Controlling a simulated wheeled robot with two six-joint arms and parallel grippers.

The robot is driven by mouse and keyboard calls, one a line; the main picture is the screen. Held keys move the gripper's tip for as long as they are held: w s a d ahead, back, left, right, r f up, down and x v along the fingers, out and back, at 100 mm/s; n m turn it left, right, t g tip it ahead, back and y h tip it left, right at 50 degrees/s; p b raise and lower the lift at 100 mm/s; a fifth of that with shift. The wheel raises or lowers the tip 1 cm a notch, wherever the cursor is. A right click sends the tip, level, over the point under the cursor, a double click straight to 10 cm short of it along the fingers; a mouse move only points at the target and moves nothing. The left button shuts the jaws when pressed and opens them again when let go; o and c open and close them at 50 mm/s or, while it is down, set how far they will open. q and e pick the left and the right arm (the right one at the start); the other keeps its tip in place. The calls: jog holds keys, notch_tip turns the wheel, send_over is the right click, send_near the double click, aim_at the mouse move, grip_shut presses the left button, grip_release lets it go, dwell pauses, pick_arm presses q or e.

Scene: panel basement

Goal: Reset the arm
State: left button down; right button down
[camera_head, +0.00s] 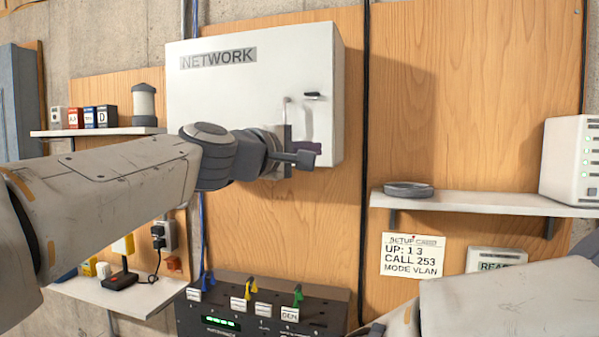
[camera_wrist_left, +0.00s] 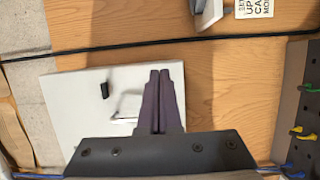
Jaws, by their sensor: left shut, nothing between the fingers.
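My left arm comes in from the left in the head view. My left gripper (camera_head: 306,158) is in front of the lower part of the white NETWORK cabinet (camera_head: 250,95). Its fingers are shut with nothing between them, as the left wrist view (camera_wrist_left: 159,100) also shows. The cabinet door is shut, with a dark latch (camera_head: 313,95) near its right edge. The latch also shows in the left wrist view (camera_wrist_left: 105,90). Part of my right arm (camera_head: 520,300) crosses the lower right corner of the head view, and its gripper is out of frame.
A dark panel (camera_head: 330,312) with coloured cables is below my left gripper. A right shelf (camera_head: 470,203) holds a grey disc (camera_head: 409,189) and a white box (camera_head: 573,160). A setup card (camera_head: 413,257) hangs below. Left shelves (camera_head: 95,132) hold small boxes. Bare wooden board lies right of the cabinet.

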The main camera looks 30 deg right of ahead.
pick_arm(q)
jog(key=shift+s+a+b, duration=0.75)
jog(key=shift+s+a, duration=1.3)
jog(key=shift+a, duration=0.05)
jog(key=w+a+f+t+y, duration=0.1)
jog(key=w+a+f+y, duration=0.5)
jog(key=f, duration=0.5)
jog(key=w+a+f+y, duration=0.1)
jog(key=w+a+f, duration=0.3)
jog(key=a+f, duration=0.45)
jog(key=s+a+f+m+g+y, duration=0.2)
jog(key=s+a+f+y, duration=0.1)
jog(key=a+f, duration=0.75)
jog(key=s+a+f+m+g+y, duration=0.15)
jog(key=a+f+y, duration=0.25)
jog(key=a+f, duration=0.65)
jog(key=s+a+f+m+g+y, duration=0.2)
jog(key=s+a+f+g, duration=0.1)
jog(key=s+a+f, duration=0.75)
jog(key=s+d+r+m+g, duration=0.1)
jog(key=s+d+r+m, duration=0.1)
jog(key=s+d, duration=0.5)
jog(key=s+d+r+m+g, duration=0.1)
jog(key=s+d+r+m, duration=0.2)
jog(key=s+d+m, duration=0.2)
jog(key=s+d, duration=0.3)
jog(key=s, duration=0.1)
jog(key=shift+h, duration=0.4)
